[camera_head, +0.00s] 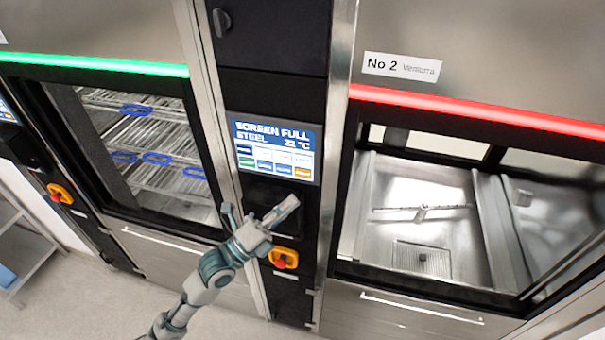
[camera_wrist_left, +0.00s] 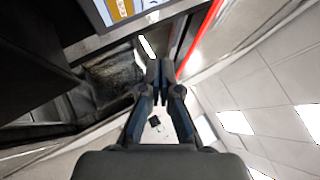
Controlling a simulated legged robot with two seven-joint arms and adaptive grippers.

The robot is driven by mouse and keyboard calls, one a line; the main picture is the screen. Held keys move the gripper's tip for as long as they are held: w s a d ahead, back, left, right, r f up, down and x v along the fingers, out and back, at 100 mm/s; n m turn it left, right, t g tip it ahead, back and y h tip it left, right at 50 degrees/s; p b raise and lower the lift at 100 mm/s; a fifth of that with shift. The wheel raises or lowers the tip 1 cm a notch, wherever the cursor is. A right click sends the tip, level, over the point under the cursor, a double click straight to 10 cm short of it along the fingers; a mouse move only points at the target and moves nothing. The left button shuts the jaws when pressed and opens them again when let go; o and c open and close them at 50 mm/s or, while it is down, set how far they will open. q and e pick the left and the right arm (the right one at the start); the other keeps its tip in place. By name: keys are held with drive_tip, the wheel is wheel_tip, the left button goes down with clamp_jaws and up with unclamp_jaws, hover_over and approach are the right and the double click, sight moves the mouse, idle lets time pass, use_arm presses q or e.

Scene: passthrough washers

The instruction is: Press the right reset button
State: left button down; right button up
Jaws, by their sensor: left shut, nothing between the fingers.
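A red knob on a yellow base (camera_head: 283,259) sits on the black column between the two washers, below the screen; I cannot tell whether it is the right reset button. A similar red-and-yellow knob (camera_head: 59,194) is on the column at far left. My left gripper (camera_head: 292,204) is shut and empty, in front of the black column, just below the screen and above the nearer knob. In the left wrist view its fingers (camera_wrist_left: 160,70) are together, with nothing between them. I cannot tell whether they touch the panel. My right gripper is not in view.
A lit screen (camera_head: 272,150) reads "SCREEN FULL STEEL". The left washer has a green light bar (camera_head: 95,64) and racks with blue items behind glass. Washer No 2 has a red light bar (camera_head: 480,110) and an empty-looking chamber (camera_head: 415,195). Door handles (camera_head: 420,308) run below.

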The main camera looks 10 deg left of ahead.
sight(310, 172)
use_arm(q)
drive_tip(key=w+b, duration=0.1)
drive_tip(key=w, duration=0.4)
drive_tip(key=shift+f, duration=0.1)
drive_tip(key=shift+w+d+b, duration=0.1)
drive_tip(key=shift+w+b, duration=0.35)
drive_tip(key=shift+w, duration=0.2)
drive_tip(key=shift+w, duration=0.1)
idle(0.7)
drive_tip(key=shift+w, duration=0.25)
drive_tip(key=shift+w+b, duration=0.3)
drive_tip(key=shift+b, duration=0.1)
idle(0.7)
drive_tip(key=shift+s, duration=0.75)
drive_tip(key=shift+s, duration=0.1)
